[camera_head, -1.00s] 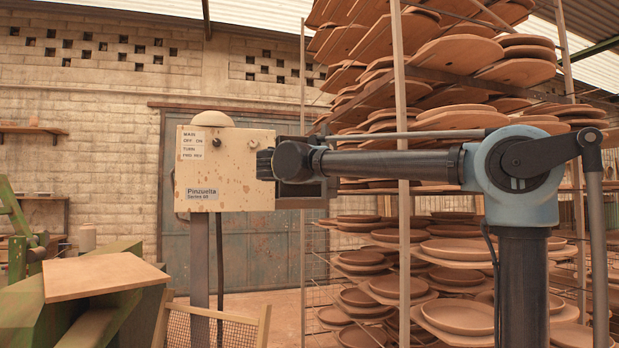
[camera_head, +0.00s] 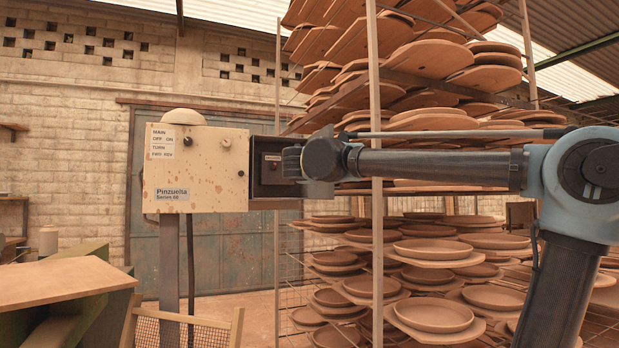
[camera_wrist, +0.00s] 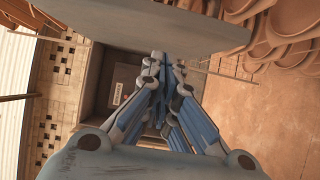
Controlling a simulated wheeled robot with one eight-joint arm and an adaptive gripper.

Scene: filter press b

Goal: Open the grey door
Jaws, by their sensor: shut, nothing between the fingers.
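A dark control box (camera_head: 264,187) sits at the right side of a beige panel labelled Pinzuelta (camera_head: 200,178). Its front is open; the inside shows a small label. In the wrist view the open box (camera_wrist: 92,80) lies beyond my fingers. A flat grey door (camera_wrist: 150,22) stands out from the box, along the top of that picture. In the head view the door is mostly hidden behind my gripper. My gripper (camera_head: 291,160) is shut and empty in front of the box's right part. Its fingers (camera_wrist: 160,62) point toward the box, beside the door; contact cannot be told.
A tall rack of clay plates (camera_head: 425,250) stands behind and right of the box, with a thin upright post (camera_head: 375,230). A wooden board on a green machine (camera_head: 60,282) is at the lower left. A large blue-grey metal door (camera_head: 230,245) is in the back wall.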

